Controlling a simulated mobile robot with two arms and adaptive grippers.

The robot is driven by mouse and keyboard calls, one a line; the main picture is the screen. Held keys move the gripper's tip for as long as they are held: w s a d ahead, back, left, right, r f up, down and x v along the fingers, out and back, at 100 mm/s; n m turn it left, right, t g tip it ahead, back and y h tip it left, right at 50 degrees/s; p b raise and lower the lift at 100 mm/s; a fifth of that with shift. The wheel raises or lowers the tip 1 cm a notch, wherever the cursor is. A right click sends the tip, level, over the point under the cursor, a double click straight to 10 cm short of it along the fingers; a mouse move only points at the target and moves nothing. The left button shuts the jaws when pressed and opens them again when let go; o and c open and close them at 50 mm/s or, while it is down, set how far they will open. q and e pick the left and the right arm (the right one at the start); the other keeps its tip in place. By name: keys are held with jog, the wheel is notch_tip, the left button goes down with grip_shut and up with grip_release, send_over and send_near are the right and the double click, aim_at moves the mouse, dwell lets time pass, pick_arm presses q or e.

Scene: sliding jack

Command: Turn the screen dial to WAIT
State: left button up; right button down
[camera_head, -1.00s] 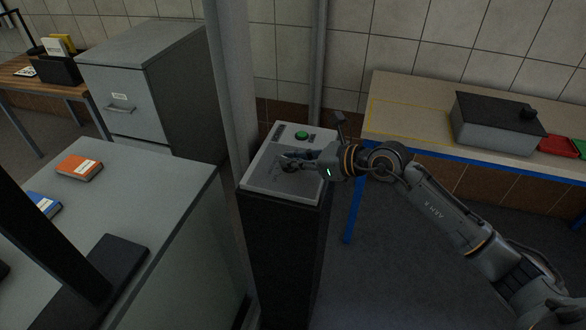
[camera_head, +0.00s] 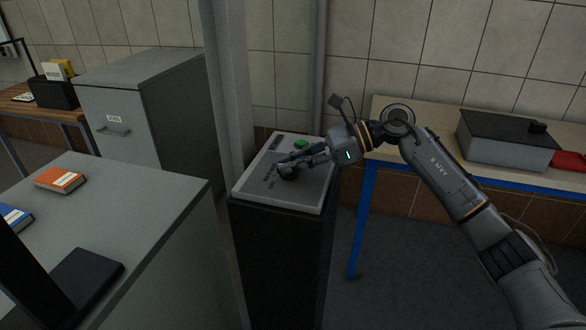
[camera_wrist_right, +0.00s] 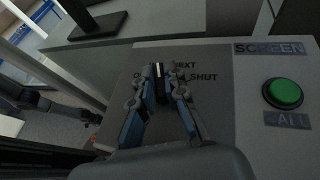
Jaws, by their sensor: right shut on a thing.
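The screen dial (camera_head: 288,174) is a small dark knob on the sloping top of a console (camera_head: 312,192). My right gripper (camera_head: 284,166) reaches it from the right and is shut on it. In the right wrist view, the fingertips (camera_wrist_right: 159,76) close around the dial, and a pale pointer line (camera_wrist_right: 158,69) shows between them. Printed words lie around it; "SHUT" is legible to the right, and others are partly hidden by the fingers. I cannot read a WAIT mark or tell which word the pointer is at. My left gripper does not show in the head view.
A green button (camera_head: 301,144) sits on the console behind the dial, near a SCREEN label (camera_wrist_right: 270,47). A grey counter (camera_head: 130,205) with books stands left, beside a post (camera_head: 228,90). A bench (camera_head: 400,150) with a grey box (camera_head: 500,138) is at right.

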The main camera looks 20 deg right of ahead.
dwell(0.4)
jog(key=c, duration=1.4)
grip_release()
jog(key=shift+d, duration=0.15)
jog(key=v, duration=1.1)
jog(key=shift+d+r, duration=0.25)
jog(key=shift+d, duration=0.1)
